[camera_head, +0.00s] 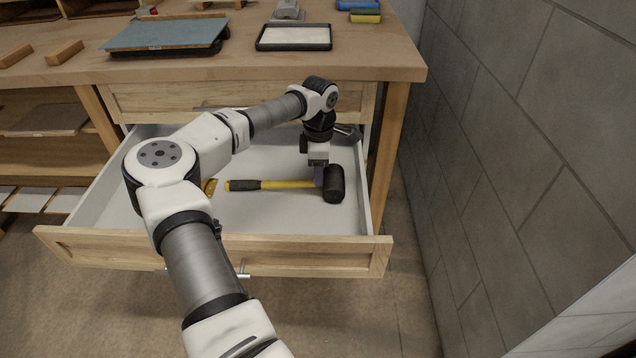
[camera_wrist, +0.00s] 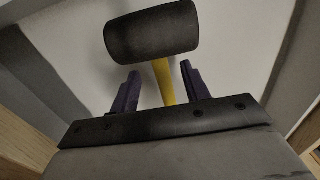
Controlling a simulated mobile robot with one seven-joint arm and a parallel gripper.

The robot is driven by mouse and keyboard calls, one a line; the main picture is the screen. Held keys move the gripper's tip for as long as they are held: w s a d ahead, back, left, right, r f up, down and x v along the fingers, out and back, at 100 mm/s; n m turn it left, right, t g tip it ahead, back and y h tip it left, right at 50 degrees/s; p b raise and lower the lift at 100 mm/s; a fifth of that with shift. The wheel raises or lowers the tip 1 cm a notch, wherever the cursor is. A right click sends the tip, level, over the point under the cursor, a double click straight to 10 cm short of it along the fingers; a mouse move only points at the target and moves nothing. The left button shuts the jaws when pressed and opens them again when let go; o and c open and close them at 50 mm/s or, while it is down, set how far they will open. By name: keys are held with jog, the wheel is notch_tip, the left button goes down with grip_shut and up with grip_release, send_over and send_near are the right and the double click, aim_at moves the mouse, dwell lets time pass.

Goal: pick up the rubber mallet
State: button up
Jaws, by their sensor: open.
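The rubber mallet (camera_head: 334,184) lies in the open drawer, with a black head at the right and a yellow handle with a black grip pointing left. In the wrist view its black head (camera_wrist: 152,33) is beyond the fingertips, and the yellow handle runs down between the two purple fingers. My gripper (camera_head: 318,178) points down into the drawer, right beside the mallet head on its handle side. My gripper (camera_wrist: 160,82) is open, with a gap on each side of the handle. The lower part of the handle is hidden behind the gripper body in the wrist view.
The drawer's wooden front (camera_head: 310,252) and light walls surround the mallet. A dark object (camera_head: 347,131) lies at the drawer's back right. The workbench top (camera_head: 400,62) overhangs the drawer's back. A grey block wall (camera_head: 510,150) stands to the right. My arm crosses over the drawer's left part.

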notch_tip(320, 180, down, 4)
jog(key=shift+r, duration=0.3)
grip_shut()
